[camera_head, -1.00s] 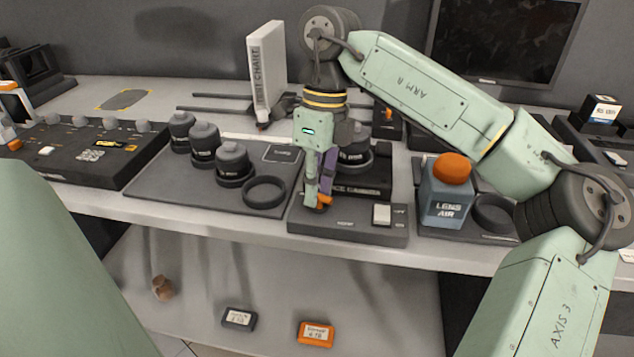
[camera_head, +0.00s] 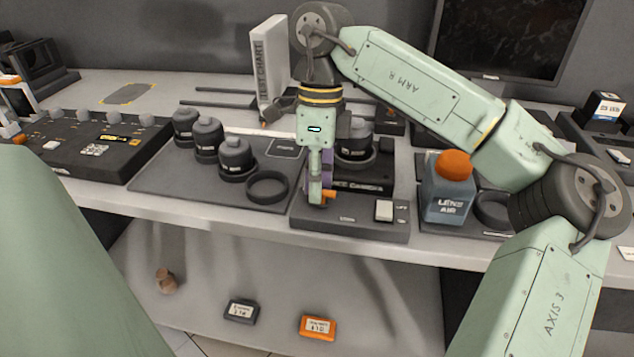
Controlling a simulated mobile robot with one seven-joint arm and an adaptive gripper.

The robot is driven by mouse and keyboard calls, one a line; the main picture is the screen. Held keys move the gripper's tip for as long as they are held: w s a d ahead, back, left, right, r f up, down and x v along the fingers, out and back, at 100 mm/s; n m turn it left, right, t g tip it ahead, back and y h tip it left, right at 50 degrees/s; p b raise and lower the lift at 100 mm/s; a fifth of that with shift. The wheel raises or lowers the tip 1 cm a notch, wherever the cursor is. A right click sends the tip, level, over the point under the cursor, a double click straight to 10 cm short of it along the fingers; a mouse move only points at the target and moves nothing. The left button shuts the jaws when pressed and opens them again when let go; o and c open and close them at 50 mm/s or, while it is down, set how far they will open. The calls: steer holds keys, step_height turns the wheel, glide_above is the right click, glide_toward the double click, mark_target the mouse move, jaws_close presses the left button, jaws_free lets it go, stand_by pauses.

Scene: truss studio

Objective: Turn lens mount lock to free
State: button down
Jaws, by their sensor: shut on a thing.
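The lens mount lock shows as a small orange lever (camera_head: 329,195) at the left of a dark mount base (camera_head: 365,229), below the front of a black camera body (camera_head: 362,188). My gripper (camera_head: 319,197) points down from above and is shut on the orange lever. Its fingers hide most of the lever, and only the orange end shows at their right side. A dark lens (camera_head: 355,146) sits behind and to the right of the gripper. A light square switch (camera_head: 384,210) is on the base, right of the lever.
Several dark lenses (camera_head: 237,156) and a black ring (camera_head: 267,187) stand on a mat to the left. A blue-grey LENS AIR bottle (camera_head: 446,198) with orange cap is close on the right. A white test chart (camera_head: 268,72) stands behind. A lower shelf holds two small boxes.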

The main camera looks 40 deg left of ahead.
steer(key=shift+s, duration=0.1)
steer(key=c, duration=1.7)
jaws_free()
steer(key=r, duration=0.4)
steer(key=w+r, duration=0.1)
steer(key=r, duration=0.3)
steer(key=w+a+r, duration=0.1)
steer(key=r, duration=0.2)
steer(key=shift+a+r, duration=0.1)
steer(key=shift+r, duration=0.3)
